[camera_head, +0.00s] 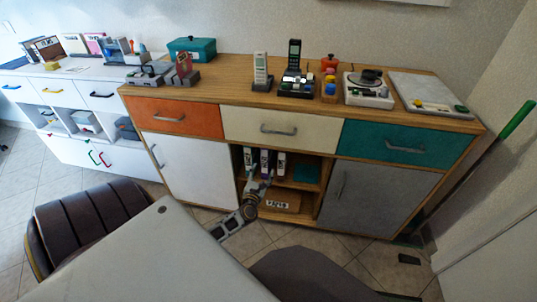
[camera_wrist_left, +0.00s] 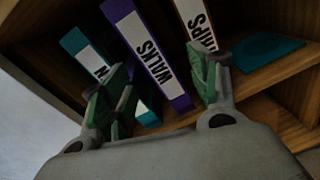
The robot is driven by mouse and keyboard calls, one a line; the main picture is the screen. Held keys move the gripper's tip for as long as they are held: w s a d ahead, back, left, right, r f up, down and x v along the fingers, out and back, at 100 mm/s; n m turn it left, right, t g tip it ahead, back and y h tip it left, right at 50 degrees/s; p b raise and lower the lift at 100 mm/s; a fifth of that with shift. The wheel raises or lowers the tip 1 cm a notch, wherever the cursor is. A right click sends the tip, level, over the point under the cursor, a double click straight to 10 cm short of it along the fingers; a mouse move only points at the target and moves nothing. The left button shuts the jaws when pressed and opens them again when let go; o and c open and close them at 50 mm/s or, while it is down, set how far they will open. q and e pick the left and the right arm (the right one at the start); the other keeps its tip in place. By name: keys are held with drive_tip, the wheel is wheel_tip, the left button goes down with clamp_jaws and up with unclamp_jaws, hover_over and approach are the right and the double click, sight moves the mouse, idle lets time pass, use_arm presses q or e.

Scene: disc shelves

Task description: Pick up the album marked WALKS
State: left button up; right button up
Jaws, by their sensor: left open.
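In the head view the albums (camera_head: 265,161) stand in a row. In the head view my left gripper (camera_head: 258,183) is at the compartment's front. My right gripper is not in view.
A flat teal item (camera_wrist_left: 265,48) lies on the shelf to the right of the albums. A labelled box (camera_head: 278,204) sits on the lower level. A white door (camera_head: 190,168) and a grey door (camera_head: 375,195) flank the compartment.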

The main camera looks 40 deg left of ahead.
sight(264, 159)
use_arm(q)
drive_tip(key=n, duration=0.1)
drive_tip(key=a+n+b, duration=0.1)
drive_tip(key=r+n+y+b, duration=0.1)
drive_tip(key=shift+w+a, duration=0.25)
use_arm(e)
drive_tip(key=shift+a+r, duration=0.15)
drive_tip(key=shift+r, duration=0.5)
use_arm(q)
drive_tip(key=shift+w, duration=0.1)
drive_tip(key=shift+b+x, duration=0.75)
drive_tip(key=shift+x, duration=1.7)
drive_tip(key=shift+b+x, duration=0.4)
drive_tip(key=shift+x, duration=1.35)
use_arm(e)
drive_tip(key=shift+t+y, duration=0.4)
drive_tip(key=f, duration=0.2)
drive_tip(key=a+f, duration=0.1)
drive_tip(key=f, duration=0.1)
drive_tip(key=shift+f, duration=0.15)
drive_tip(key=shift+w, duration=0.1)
use_arm(q)
drive_tip(key=shift+w, duration=0.1)
